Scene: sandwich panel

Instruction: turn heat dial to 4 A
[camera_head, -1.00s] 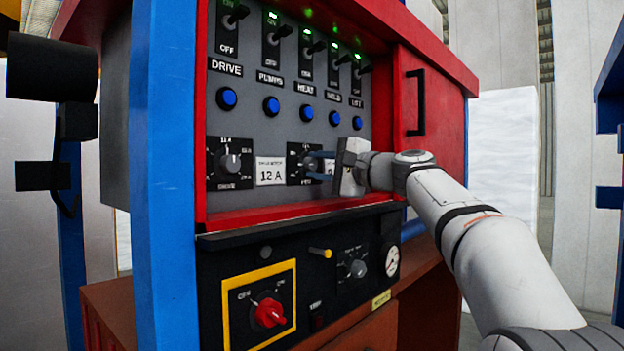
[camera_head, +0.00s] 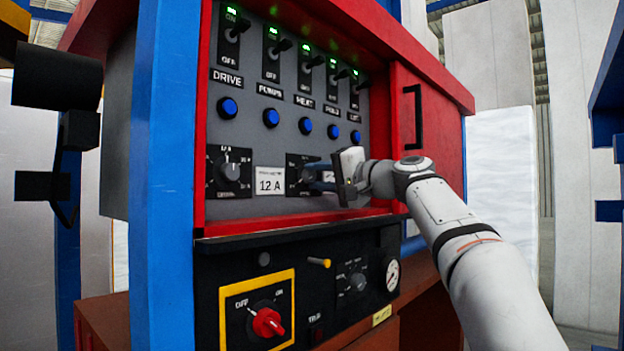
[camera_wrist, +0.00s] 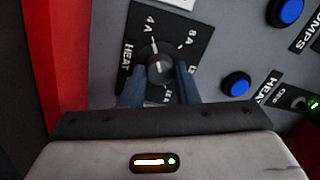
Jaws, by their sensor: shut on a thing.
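The heat dial (camera_wrist: 160,68) is a dark round knob on a black square plate (camera_wrist: 118,75). The plate is marked HEAT, with 4 A at upper left and 8 A at upper right in the wrist view. My gripper (camera_wrist: 160,82) is shut on the knob, with one blue-grey finger on each side. A pale mark by the knob's top lies near the 4 A side, but I cannot tell the exact setting. In the head view the heat dial plate (camera_head: 294,172) is partly hidden by my gripper (camera_head: 312,178).
Blue buttons (camera_head: 305,126) and switches (camera_head: 313,63) with green lights are above. The red frame's lower ledge (camera_head: 260,219) runs below. A red cabinet door (camera_head: 433,120) is on the right.

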